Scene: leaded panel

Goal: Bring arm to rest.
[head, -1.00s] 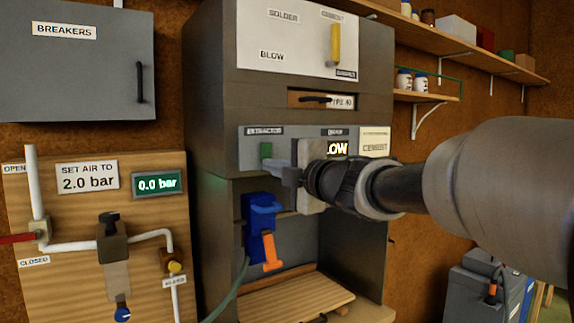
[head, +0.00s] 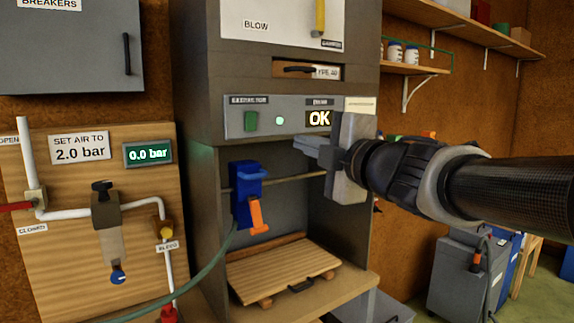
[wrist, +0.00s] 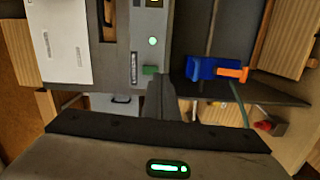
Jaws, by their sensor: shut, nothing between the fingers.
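My gripper (head: 308,146) is shut and empty in the head view, held in the air in front of the cabinet, just below its switch strip. My arm reaches in from the right. In the wrist view the closed fingers (wrist: 160,95) point at the cabinet, near the green extractor switch (wrist: 149,70). In the head view that green switch (head: 251,121) is left of the fingers, with a lit green lamp (head: 280,120) beside it. The display (head: 320,118) reads OK. The fingers look apart from the switch strip.
A blue and orange tool (head: 248,195) hangs in the cabinet opening above a slatted wooden board (head: 285,272). At left are the air board (head: 75,240), with a gauge (head: 148,153) at 0.0 bar, and the breaker box (head: 65,50). Shelves (head: 480,35) are at upper right.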

